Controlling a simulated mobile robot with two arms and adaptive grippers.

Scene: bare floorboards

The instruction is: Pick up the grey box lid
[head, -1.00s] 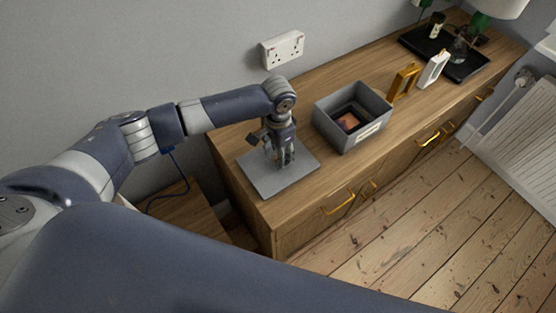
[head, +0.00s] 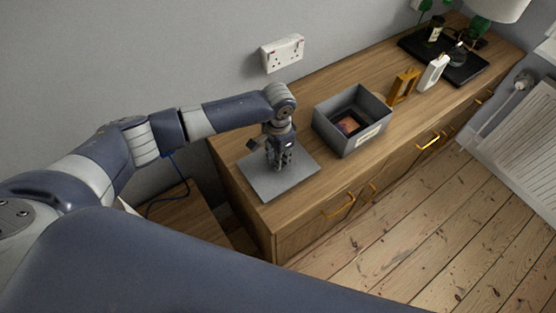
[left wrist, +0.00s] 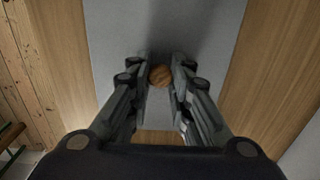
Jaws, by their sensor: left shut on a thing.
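The grey box lid (head: 266,184) is a flat grey square at the near left end of the wooden sideboard. It also fills the middle of the left wrist view (left wrist: 115,45). My left gripper (head: 281,166) points down over the lid's middle. In the left wrist view its fingers (left wrist: 160,78) are shut on a small round brown wooden knob (left wrist: 160,75) on the lid. The lid looks flat; whether it touches the wood cannot be told. My right gripper is not in view.
An open grey box (head: 338,143) with a picture-like item inside stands right of the lid. Beyond it are a gold frame (head: 403,85), a white frame-like item (head: 432,72) and a black tray (head: 470,66) with several things. A wall socket (head: 283,52) is behind.

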